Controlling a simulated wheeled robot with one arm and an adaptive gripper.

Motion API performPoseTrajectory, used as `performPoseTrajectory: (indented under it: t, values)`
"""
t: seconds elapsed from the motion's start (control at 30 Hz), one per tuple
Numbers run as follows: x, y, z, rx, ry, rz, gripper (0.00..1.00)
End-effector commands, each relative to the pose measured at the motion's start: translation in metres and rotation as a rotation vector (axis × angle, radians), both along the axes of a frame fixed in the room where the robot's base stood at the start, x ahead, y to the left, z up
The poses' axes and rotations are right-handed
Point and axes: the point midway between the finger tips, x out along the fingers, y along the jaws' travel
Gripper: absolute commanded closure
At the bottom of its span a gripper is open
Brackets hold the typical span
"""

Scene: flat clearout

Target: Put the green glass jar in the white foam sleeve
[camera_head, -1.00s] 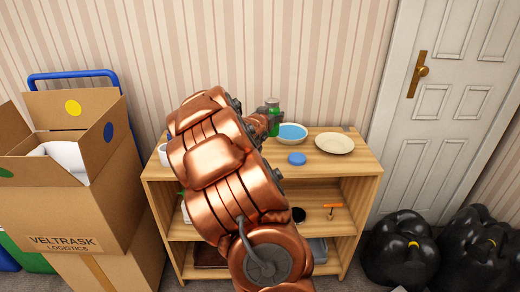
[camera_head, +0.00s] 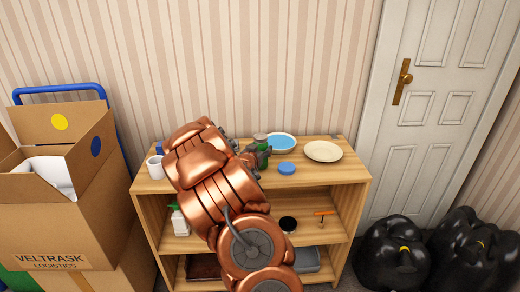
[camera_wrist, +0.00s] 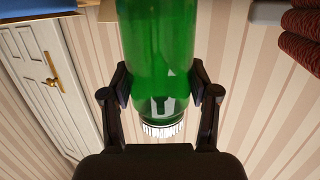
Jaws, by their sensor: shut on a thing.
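The green glass jar (camera_wrist: 160,50) is between my gripper's two dark fingers (camera_wrist: 161,85), which are shut on it, in the wrist view. It fills the top middle there, with a pale ridged edge at its lower end. In the head view my gripper (camera_head: 256,153) and the jar (camera_head: 264,146) are over the wooden shelf's top, left of the blue bowl; my arm partly hides them. I cannot tell whether the jar touches the top. A white piece (camera_head: 52,172) shows in the open cardboard box at left; I cannot tell whether it is the foam sleeve.
The shelf top (camera_head: 335,174) also bears a white mug (camera_head: 156,167), a blue bowl (camera_head: 281,143), a blue disc (camera_head: 287,168) and a cream plate (camera_head: 323,151). The cardboard box (camera_head: 50,218) stands left of the shelf. Black bags (camera_head: 391,254) lie at right by the door.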

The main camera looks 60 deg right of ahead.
Motion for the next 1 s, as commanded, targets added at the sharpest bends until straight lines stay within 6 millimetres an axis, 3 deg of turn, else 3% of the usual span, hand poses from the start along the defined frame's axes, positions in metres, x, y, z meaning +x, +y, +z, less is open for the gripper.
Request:
performPoseTrajectory:
  t: [0.37,0.4,0.6,1.0]
  values:
    - [0.0006,0.0,-0.003,-0.003,-0.002,0.001,0.86]
    - [0.0006,-0.0002,-0.0025,-0.003,-0.002,0.001,0.37]
    - [0.0005,-0.0001,-0.0023,-0.003,-0.002,0.001,0.16]
    - [0.0005,-0.0001,0.0021,-0.003,-0.002,0.001,0.15]
